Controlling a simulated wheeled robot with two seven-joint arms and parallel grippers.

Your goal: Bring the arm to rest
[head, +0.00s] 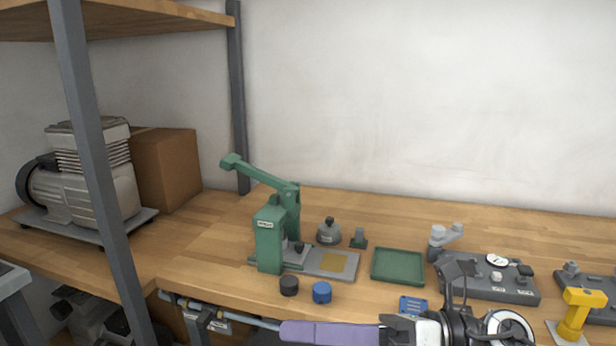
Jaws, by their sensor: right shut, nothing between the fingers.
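My right gripper (459,270) shows at the bottom right, with black and white wrist parts and cables below it. Its dark fingers are shut and empty. They overlap the left part of a grey gauge block (512,291) in the picture; I cannot tell whether they touch it. My left gripper is not in view.
A green lever press (269,240) stands mid-bench, with black (289,286) and blue (322,292) caps before it. A green tray (398,266) lies to its right. A yellow tool (577,315) stands far right. A compressor (88,180) sits behind the shelf post (95,150).

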